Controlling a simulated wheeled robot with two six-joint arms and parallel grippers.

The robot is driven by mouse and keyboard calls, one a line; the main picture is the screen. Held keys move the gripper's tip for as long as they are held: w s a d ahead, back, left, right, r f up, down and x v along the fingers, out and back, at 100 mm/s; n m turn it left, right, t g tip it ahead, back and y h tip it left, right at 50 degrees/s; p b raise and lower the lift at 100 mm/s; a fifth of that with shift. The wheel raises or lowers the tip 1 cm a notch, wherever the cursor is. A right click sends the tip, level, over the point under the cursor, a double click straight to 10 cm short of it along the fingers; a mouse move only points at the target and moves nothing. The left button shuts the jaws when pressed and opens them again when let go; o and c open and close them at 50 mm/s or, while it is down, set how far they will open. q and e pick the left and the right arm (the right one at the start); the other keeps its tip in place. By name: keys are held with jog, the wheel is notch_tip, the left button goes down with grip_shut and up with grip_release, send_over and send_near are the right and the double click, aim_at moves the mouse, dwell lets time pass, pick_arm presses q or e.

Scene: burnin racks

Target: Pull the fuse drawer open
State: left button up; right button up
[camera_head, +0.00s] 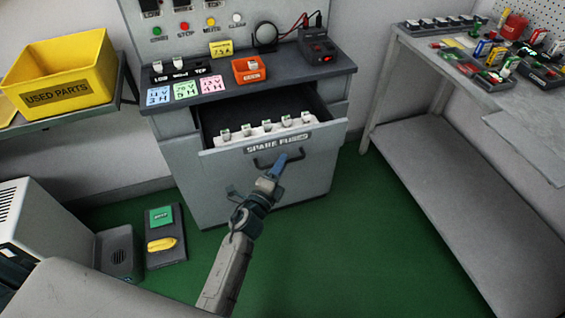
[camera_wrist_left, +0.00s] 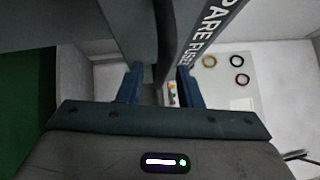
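The fuse drawer (camera_head: 221,149), labelled SPARE FUSES, stands pulled out of the grey cabinet (camera_head: 199,188). White fuse holders show in a row inside it. Its dark bar handle (camera_head: 264,164) is below the label. My left gripper (camera_head: 281,163) is at the right part of this handle, its blue fingers pointing up at the drawer front. In the left wrist view the two fingers (camera_wrist_left: 158,86) are a short gap apart, with a dark bar between them beside the label (camera_wrist_left: 213,22). Whether they press on the bar is unclear. My right gripper is not in view.
A yellow USED PARTS bin (camera_head: 87,75) is at left. A workbench (camera_head: 405,75) with parts is at right. A dark tray (camera_head: 165,255) lies on the floor. Green floor (camera_head: 350,240) is clear right of my arm.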

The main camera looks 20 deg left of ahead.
pick_arm(q)
jog(key=b+v, duration=0.1)
jog(key=v, duration=0.8)
jog(key=shift+b, duration=0.3)
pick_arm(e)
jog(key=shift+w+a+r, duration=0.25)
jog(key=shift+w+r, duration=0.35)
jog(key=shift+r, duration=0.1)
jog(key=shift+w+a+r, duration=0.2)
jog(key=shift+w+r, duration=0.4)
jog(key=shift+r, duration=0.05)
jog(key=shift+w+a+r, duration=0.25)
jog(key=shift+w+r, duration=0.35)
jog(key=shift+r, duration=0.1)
pick_arm(q)
jog(key=shift+s+f, duration=0.1)
